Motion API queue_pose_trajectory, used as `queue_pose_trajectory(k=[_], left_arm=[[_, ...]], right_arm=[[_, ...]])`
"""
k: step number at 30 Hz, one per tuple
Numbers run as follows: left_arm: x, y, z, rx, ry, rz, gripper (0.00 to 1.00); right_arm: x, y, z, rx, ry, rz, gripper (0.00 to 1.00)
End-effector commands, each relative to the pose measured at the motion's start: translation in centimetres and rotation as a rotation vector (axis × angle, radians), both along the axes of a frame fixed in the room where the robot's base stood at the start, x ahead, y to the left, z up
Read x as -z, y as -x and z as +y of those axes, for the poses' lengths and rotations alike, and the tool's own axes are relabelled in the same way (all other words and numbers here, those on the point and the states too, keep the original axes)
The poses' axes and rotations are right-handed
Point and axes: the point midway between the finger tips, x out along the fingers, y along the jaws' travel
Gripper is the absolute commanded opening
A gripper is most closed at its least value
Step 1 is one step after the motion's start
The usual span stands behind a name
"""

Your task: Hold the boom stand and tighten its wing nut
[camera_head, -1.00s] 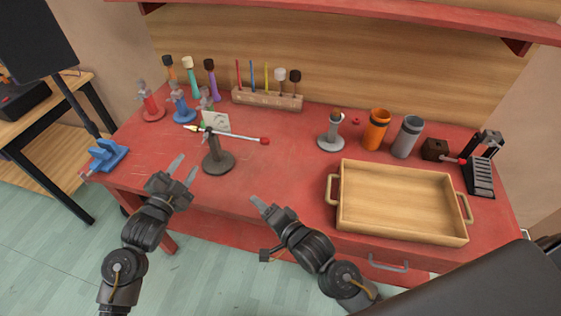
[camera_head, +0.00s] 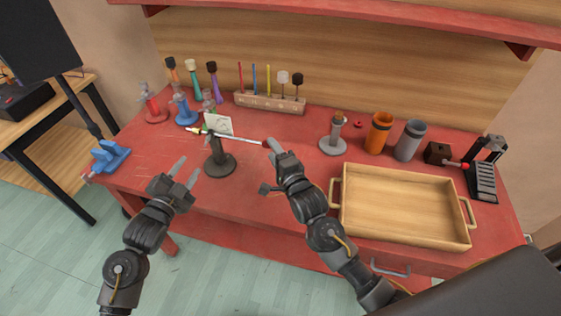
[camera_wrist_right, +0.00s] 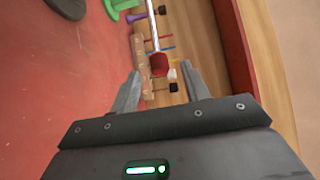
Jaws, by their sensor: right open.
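The boom stand (camera_head: 220,166) stands upright on the red bench, with a dark round base and post. Its thin pale boom (camera_head: 240,138) runs sideways from a yellow-green left end to a red right end. The red end (camera_wrist_right: 159,65) shows in the right wrist view, beyond and between the fingertips. My right gripper (camera_head: 271,147) is open beside that end; I cannot tell whether they touch. My left gripper (camera_head: 186,170) is open and empty, left of and nearer than the stand's base. I cannot make out the wing nut clearly.
A wooden tray (camera_head: 347,218) sits at the bench's right front. A grey stand (camera_head: 333,144), an orange cup (camera_head: 379,133) and a grey cup (camera_head: 409,141) stand behind it. A wooden rack (camera_head: 270,102) of sticks is at the back. Colored stands crowd the back left.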

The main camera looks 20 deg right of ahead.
Motion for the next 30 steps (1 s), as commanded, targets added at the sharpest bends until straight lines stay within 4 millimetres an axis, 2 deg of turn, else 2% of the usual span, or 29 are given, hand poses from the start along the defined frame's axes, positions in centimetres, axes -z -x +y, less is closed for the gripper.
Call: queue_pose_trajectory(k=[3, 9, 15, 22, 23, 30], left_arm=[[0.0, 0.0, 0.0, 0.000, 0.000, 0.000, 0.36], [0.0, 0.0, 0.0, 0.000, 0.000, 0.000, 0.36], [0.0, 0.0, 0.0, 0.000, 0.000, 0.000, 0.36], [0.0, 0.0, 0.0, 0.000, 0.000, 0.000, 0.36], [0.0, 0.0, 0.0, 0.000, 0.000, 0.000, 0.36], [0.0, 0.0, 0.0, 0.000, 0.000, 0.000, 0.36]], right_arm=[[-0.1, -2.2, 0.4, -0.001, 0.000, -0.001, 0.46], [0.0, -4.6, 0.8, 0.000, 0.000, -0.001, 0.46], [0.0, -5.5, 1.0, 0.000, 0.000, 0.001, 0.46], [0.0, -5.6, 1.0, -0.001, 0.000, 0.001, 0.46], [0.0, -5.6, 1.0, -0.001, 0.000, 0.001, 0.45], [0.0, -5.6, 1.0, -0.001, 0.000, 0.000, 0.14]])
